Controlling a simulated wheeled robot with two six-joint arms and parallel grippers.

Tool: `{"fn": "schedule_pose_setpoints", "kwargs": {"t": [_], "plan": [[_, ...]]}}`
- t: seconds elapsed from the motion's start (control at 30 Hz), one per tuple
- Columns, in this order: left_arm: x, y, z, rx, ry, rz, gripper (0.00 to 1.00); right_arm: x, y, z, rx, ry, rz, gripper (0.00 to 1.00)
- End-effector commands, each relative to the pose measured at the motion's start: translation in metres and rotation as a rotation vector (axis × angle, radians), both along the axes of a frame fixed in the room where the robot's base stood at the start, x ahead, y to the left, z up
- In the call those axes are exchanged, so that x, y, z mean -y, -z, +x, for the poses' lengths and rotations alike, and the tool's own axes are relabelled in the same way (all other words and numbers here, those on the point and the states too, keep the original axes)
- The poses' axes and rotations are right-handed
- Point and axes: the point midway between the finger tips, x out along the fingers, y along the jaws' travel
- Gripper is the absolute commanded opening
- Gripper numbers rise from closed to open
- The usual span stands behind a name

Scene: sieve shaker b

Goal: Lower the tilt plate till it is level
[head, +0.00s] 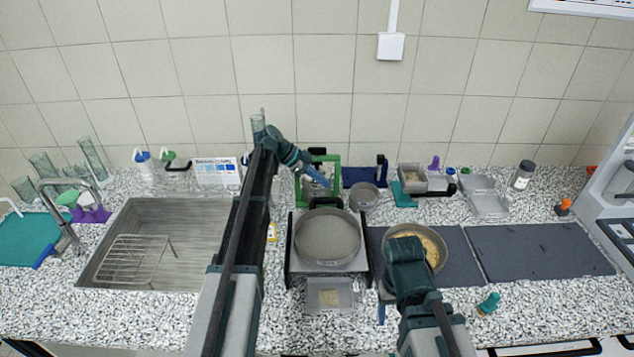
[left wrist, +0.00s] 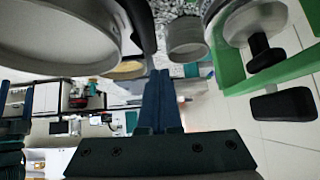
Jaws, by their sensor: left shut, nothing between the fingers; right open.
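The shaker stands at the middle of the counter, with a round grey sieve pan (head: 327,235) on its pale plate (head: 328,267) between dark side rails. I take this pale plate to be the tilt plate; its exact angle is hard to read from above. My left gripper (head: 322,181) is shut and empty, above and behind the pan near the green frame (head: 335,172). In the left wrist view its fingers (left wrist: 160,100) are together, with the pan (left wrist: 50,40) at upper left. My right gripper (head: 405,250) is over a pan of yellowish grain (head: 430,243); its fingertips are mostly hidden.
A small grey cup (head: 363,196) stands right of the green frame. A shallow tray (head: 329,294) lies in front of the shaker. A sink (head: 165,225) with a wire rack is at left. A dark mat (head: 540,250) at right is clear.

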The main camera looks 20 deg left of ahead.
Motion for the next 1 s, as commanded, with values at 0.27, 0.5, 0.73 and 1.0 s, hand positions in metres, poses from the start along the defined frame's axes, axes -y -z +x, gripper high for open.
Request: {"fn": "schedule_pose_setpoints", "kwargs": {"t": [0.27,0.5,0.73,1.0], "plan": [[-0.048,-0.052,-0.002,0.000,-0.006,-0.001,0.00,0.000,-0.052,0.000,0.000,0.005,0.001,0.69],[-0.071,-0.070,-0.005,0.000,-0.004,-0.001,0.00,0.000,-0.070,0.000,0.000,0.010,0.002,0.69],[-0.073,-0.069,-0.006,0.001,-0.003,-0.002,0.00,0.000,-0.069,0.000,0.001,0.011,0.002,0.69],[-0.072,-0.069,-0.006,-0.001,-0.004,-0.001,0.00,0.000,-0.069,0.000,0.001,0.011,0.002,0.69]]}}
